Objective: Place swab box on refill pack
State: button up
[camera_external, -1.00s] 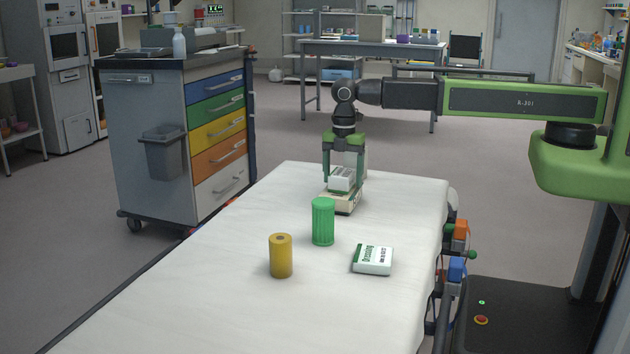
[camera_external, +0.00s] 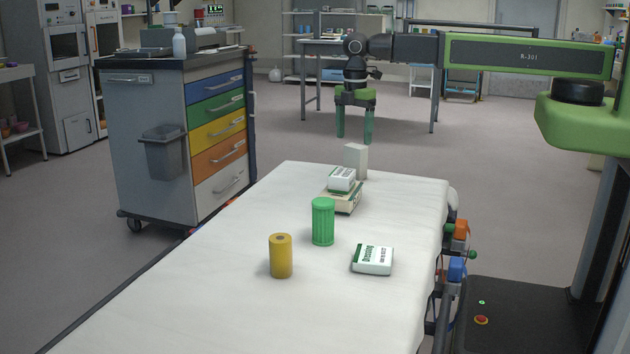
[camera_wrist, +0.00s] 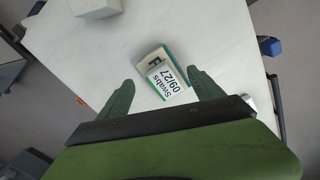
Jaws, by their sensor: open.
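The swab box (camera_external: 341,179), small and white with green print, rests on top of the refill pack (camera_external: 348,203), a low cream box with a green edge. In the wrist view the swab box (camera_wrist: 168,80) reads "Swabs 09/27" and lies over the refill pack (camera_wrist: 150,55), part of which shows beyond it. My gripper (camera_external: 355,140) is open and empty, held above and apart from the stack. Its two green fingers (camera_wrist: 160,95) show on either side of the swab box in the wrist view.
A plain pale box (camera_external: 356,161) stands just behind the stack. A green ribbed canister (camera_external: 323,222), a yellow roll (camera_external: 280,256) and a dressing pack (camera_external: 373,260) stand or lie nearer on the white bed (camera_external: 220,290). A drawer cart (camera_external: 170,140) stands to the left.

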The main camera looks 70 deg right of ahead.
jog(key=s+d+m, duration=0.7)
jog(key=d+m, duration=0.4)
jog(key=m, duration=0.2)
jog(key=shift+s+d+m, duration=0.3)
jog(key=shift+s+m, duration=0.1)
